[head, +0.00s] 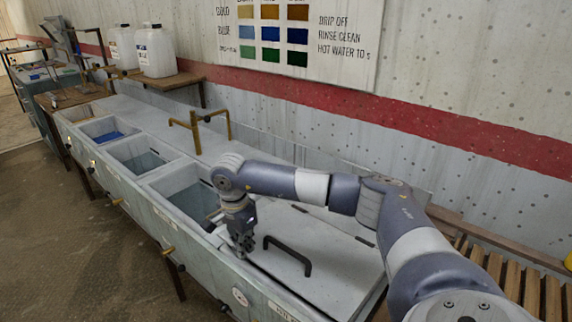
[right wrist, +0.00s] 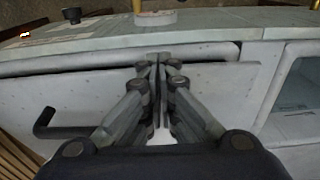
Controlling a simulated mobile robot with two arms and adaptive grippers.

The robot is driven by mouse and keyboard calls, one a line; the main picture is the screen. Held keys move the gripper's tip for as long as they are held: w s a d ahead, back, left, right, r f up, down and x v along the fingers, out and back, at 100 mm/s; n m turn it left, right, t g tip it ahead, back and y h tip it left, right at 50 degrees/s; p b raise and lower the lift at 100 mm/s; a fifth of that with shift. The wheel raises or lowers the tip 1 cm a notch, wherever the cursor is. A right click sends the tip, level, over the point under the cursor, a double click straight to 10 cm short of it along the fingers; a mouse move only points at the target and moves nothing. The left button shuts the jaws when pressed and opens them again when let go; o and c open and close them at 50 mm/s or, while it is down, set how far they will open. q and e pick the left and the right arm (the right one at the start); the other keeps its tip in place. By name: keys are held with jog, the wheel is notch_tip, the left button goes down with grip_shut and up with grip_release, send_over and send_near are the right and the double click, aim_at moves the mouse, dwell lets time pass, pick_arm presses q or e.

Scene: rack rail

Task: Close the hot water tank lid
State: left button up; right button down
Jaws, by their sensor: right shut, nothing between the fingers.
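The hot water tank lid (head: 322,240) is a pale grey panel lying nearly flat over the near right end of the long trough. Its black bar handle (head: 287,256) shows in the head view, and also at the left of the right wrist view (right wrist: 62,130). A dark slit runs between the lid's edge and the tank's front rim (right wrist: 120,52) in the right wrist view. My right gripper (head: 243,250) is shut and empty, pointing down at the lid's front edge, left of the handle. Whether it touches the lid is unclear. My left gripper is out of view.
Open basins (head: 140,158) lie left of the lid in the trough. Brass taps (head: 196,128) stand behind them. White jugs (head: 155,52) sit on a wooden shelf at the back left. A slatted wooden rack (head: 525,287) is at the right.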

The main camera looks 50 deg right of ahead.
jog(key=shift+a+f+b, duration=0.2)
jog(key=shift+f+b, duration=0.05)
jog(key=shift+f, duration=0.3)
jog(key=shift+a+f+b, duration=0.15)
jog(key=shift+f+b, duration=0.05)
jog(key=shift+f, duration=0.65)
jog(key=shift+d+f, duration=0.1)
jog(key=shift+f, duration=0.15)
jog(key=shift+r, duration=0.55)
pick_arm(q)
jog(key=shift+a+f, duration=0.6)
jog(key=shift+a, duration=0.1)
pick_arm(e)
jog(key=a+r, duration=0.8)
jog(key=r, duration=0.1)
jog(key=shift+s, duration=0.35)
